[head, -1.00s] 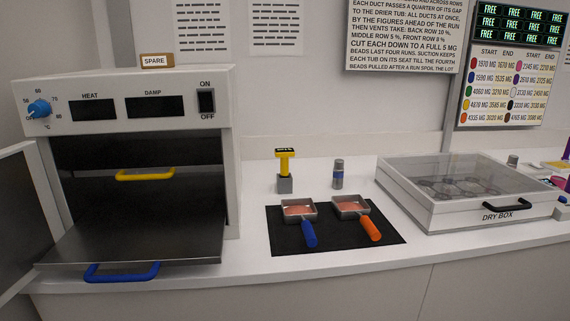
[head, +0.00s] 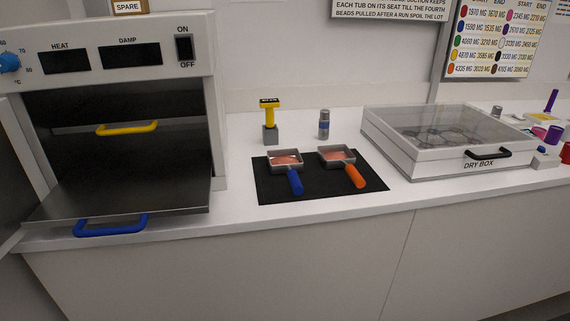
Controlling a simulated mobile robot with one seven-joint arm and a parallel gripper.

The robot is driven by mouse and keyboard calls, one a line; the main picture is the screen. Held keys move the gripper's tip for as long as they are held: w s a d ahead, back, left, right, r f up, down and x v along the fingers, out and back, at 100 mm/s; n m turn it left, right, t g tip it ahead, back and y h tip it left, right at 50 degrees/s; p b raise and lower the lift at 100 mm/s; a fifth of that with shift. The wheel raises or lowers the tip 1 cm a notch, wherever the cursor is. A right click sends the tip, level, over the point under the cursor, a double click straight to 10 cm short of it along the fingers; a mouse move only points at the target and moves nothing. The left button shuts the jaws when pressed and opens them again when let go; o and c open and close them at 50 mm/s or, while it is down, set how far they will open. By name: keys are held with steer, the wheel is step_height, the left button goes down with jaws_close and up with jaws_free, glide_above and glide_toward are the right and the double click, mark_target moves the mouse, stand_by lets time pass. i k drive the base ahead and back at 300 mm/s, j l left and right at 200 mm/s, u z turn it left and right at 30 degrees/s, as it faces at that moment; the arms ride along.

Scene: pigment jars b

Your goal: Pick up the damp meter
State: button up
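A yellow handheld device with a small dark display on its head (head: 270,114), which looks like the damp meter, stands upright in a grey block (head: 270,134) on the white counter. It is behind the black mat and to the right of the oven. My gripper is not in view.
A drier oven (head: 120,70) with its door open and a shelf pulled out stands at the left. A black mat (head: 275,194) holds two pans, one blue-handled (head: 294,181) and one orange-handled (head: 354,175). A grey cylinder (head: 324,125) stands behind them. A dry box (head: 440,164) is at the right.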

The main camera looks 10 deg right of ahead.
mark_target(270, 110)
steer(key=z, duration=0.8)
steer(key=j+z, duration=0.2)
steer(key=z, duration=0.25)
steer(key=j+z, duration=0.25)
steer(key=z, duration=0.15)
steer(key=j, duration=0.85)
